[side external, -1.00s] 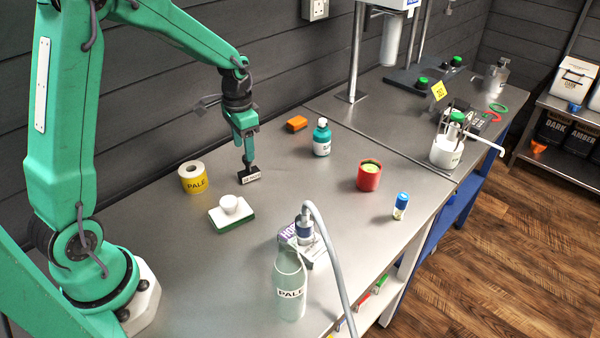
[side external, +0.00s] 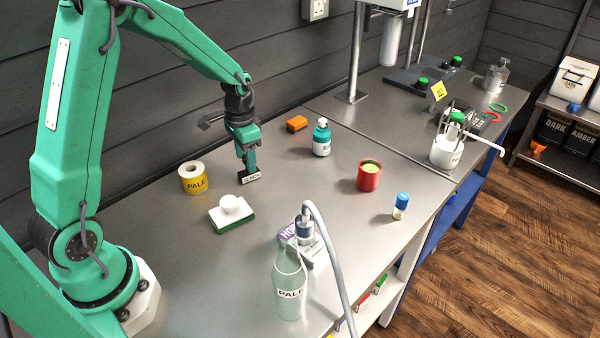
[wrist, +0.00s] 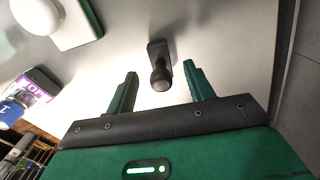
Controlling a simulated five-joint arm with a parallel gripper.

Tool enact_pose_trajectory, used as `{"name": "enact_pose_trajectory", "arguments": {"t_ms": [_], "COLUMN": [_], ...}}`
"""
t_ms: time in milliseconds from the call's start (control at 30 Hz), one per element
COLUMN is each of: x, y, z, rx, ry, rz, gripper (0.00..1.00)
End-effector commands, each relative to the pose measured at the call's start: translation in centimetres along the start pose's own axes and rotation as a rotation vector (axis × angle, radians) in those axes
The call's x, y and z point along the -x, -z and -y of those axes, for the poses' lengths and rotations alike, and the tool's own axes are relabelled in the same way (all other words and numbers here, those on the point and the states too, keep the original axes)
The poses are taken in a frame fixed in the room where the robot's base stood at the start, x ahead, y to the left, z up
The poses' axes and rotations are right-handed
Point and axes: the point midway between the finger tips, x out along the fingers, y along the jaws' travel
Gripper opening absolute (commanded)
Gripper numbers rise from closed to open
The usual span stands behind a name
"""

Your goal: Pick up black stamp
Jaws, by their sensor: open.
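The black stamp (side external: 249,175) stands on the steel bench, with a pale lettered label on its side. In the wrist view the stamp (wrist: 160,72) shows a round knob on a dark block base. My gripper (side external: 248,165) is right above and around it in the side view, and its fingers partly hide the stamp's handle. In the wrist view my gripper (wrist: 160,84) is open. One green finger is on each side of the knob, with clear gaps to both.
A yellow PALE roll (side external: 193,178) and a white-knobbed green-edged block (side external: 231,213) stand left of the stamp. An orange block (side external: 297,123), a teal bottle (side external: 322,138) and a red pot (side external: 369,175) stand right. A PALE bottle (side external: 289,284) stands in front.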

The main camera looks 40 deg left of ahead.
Motion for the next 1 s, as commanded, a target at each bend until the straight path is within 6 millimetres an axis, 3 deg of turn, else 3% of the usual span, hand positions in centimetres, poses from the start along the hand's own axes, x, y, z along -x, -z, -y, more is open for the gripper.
{"name": "enact_pose_trajectory", "arguments": {"t_ms": [400,933,1000], "x": [-4.0,-4.1,-4.1], "y": [0.1,0.1,0.1], "z": [0.0,0.0,0.0], "rx": [0.000,0.000,0.000], "ry": [-0.001,0.000,0.000], "rz": [0.002,0.001,0.001], "gripper": [0.53,0.53,0.41]}}
